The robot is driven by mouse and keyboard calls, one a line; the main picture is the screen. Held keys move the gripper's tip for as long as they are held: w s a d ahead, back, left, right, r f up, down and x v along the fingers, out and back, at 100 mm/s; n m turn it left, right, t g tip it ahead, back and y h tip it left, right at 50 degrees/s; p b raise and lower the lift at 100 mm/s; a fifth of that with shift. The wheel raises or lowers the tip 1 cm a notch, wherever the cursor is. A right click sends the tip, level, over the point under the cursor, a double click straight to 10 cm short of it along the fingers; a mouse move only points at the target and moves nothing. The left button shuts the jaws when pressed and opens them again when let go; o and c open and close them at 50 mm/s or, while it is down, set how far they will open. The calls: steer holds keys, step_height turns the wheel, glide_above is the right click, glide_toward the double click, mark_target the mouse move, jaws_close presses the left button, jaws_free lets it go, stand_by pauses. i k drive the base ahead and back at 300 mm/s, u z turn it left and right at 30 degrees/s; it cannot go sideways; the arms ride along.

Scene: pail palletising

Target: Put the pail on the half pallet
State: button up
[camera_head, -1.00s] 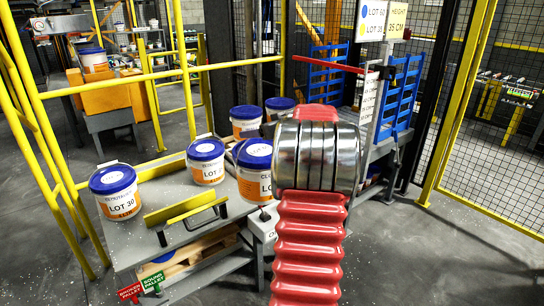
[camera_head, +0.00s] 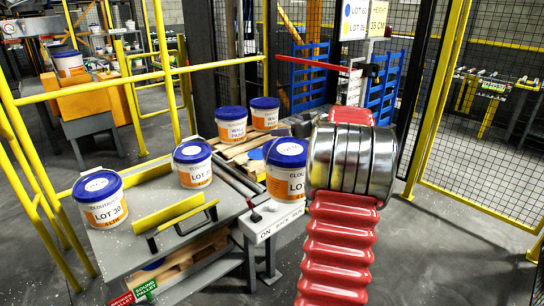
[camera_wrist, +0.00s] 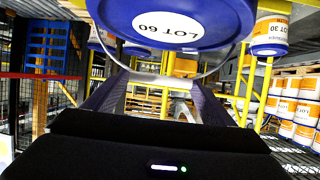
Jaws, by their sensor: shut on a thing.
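The held pail (camera_head: 287,172), white with a blue lid and orange band, hangs upright left of my arm's metal collar in the head view. In the head view the gripper is mostly hidden behind the arm. A wooden half pallet (camera_head: 238,150) lies behind the held pail. It bears two pails (camera_head: 231,124) (camera_head: 265,114) and a blue disc (camera_head: 255,154) on its near part.
A grey table (camera_head: 160,260) at front left carries the LOT 30 pail (camera_head: 101,200), another pail (camera_head: 193,165) and a yellow bar (camera_head: 167,214). A lever box (camera_head: 275,222) stands below the held pail. Yellow rails (camera_head: 150,75) and a red barrier (camera_head: 318,60) border the area.

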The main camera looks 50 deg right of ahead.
mark_target(260, 154)
steer(key=u, duration=1.25)
steer(key=i, duration=0.1)
steer(key=z, duration=2.75)
steer(key=i, duration=1.6)
steer(key=u, duration=0.1)
